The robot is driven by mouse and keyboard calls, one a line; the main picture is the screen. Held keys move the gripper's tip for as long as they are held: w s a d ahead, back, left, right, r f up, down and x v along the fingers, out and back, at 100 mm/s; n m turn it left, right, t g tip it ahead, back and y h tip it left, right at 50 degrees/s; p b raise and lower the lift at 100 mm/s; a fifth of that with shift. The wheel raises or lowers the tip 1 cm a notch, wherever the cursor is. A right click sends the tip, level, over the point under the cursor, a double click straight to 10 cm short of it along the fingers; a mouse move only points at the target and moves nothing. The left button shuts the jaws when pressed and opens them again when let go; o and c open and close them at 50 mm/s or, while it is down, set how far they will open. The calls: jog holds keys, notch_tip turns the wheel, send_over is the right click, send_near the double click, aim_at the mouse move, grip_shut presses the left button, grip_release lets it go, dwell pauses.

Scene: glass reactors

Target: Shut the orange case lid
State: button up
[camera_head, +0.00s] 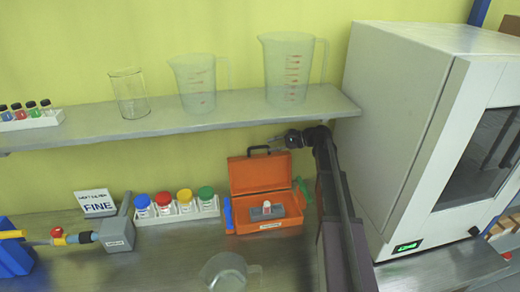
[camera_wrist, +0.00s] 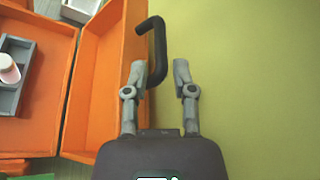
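The orange case (camera_head: 262,227) stands on the bench in the head view, with its orange lid (camera_head: 258,174) raised upright at the back. A black handle (camera_head: 258,150) sits on the lid's top edge. My gripper (camera_head: 278,138) is just above and right of the lid's top edge. In the wrist view my gripper (camera_wrist: 160,72) is open, its two fingers apart. The lid (camera_wrist: 100,75) is left of the fingers, and the bent black handle (camera_wrist: 158,45) reaches to the left finger and partly into the gap. I cannot tell whether they touch.
Inside the case is a grey insert with a small bottle (camera_head: 266,207). A rack of bottles with coloured caps (camera_head: 178,208) stands left of the case. A shelf (camera_head: 200,120) with beakers hangs above. A large white oven (camera_head: 410,130) stands right of my arm.

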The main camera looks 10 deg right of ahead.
aim_at(263, 147)
jog(key=shift+b+x, duration=0.7)
jog(key=shift+x, duration=2.15)
grip_shut()
